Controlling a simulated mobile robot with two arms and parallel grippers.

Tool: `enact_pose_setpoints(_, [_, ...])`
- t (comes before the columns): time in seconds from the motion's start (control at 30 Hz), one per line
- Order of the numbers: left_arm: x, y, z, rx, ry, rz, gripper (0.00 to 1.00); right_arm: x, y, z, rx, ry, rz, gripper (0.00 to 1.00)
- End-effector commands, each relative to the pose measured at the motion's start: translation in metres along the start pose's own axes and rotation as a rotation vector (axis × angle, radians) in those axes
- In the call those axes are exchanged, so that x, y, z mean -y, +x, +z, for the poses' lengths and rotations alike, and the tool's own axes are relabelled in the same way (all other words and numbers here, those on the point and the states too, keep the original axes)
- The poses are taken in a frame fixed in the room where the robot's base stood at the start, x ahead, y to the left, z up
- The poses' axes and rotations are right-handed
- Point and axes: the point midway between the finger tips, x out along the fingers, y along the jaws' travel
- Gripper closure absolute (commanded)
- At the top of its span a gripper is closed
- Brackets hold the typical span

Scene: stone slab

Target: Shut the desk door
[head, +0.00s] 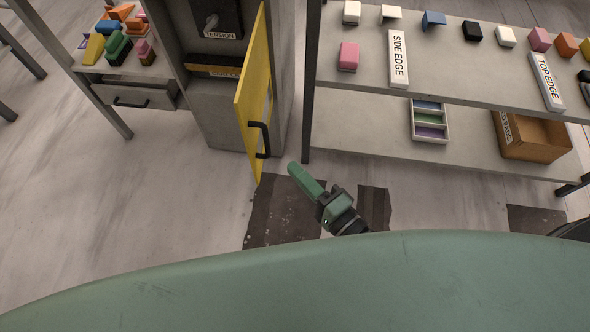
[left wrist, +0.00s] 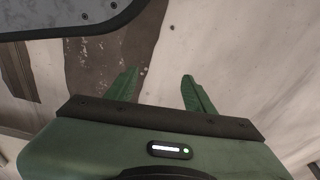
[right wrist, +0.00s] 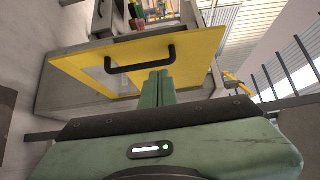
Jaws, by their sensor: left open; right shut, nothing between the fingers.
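The yellow desk door (head: 254,92) stands open on the grey cabinet (head: 228,125), swung out toward me, with a black handle (head: 261,140) on its face. In the right wrist view the door (right wrist: 190,48) spans the top middle, with its black handle (right wrist: 140,54) just beyond my fingers. My right gripper (head: 292,168) is shut and empty, close to the door's lower front edge; I cannot tell whether it touches the door. Its closed fingers (right wrist: 160,78) point at the door. My left gripper (left wrist: 158,85) is open and empty above the floor; it is not visible in the head view.
A grey shelf unit (head: 375,88) stands right of the door, with coloured blocks, a sorting tray (head: 430,135) and a cardboard box (head: 545,150). A side table with a drawer (head: 135,97) is at left. The floor at left is clear; dark patches (head: 285,210) lie below the door.

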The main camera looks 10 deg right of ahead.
Motion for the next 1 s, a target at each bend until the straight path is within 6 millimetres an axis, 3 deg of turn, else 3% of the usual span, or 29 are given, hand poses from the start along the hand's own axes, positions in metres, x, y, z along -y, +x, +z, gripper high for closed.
enact_pose_setpoints(0.33, [0.001,-0.008,-0.008,-0.008,-0.001,-0.001,0.47,0.001,0.076,0.000,-0.001,-0.001,-0.005,1.00])
enact_pose_setpoints(0.4, [0.001,-0.009,-0.009,-0.009,-0.001,-0.001,0.47,0.001,0.083,0.011,-0.002,0.002,-0.004,1.00])
enact_pose_setpoints(0.63, [0.001,-0.012,-0.012,-0.014,-0.001,-0.001,0.47,0.001,0.098,0.026,-0.001,-0.003,-0.002,1.00])
enact_pose_setpoints(1.0, [0.001,-0.013,-0.012,-0.012,-0.002,-0.002,0.47,0.001,0.099,0.028,0.000,-0.003,-0.002,1.00])
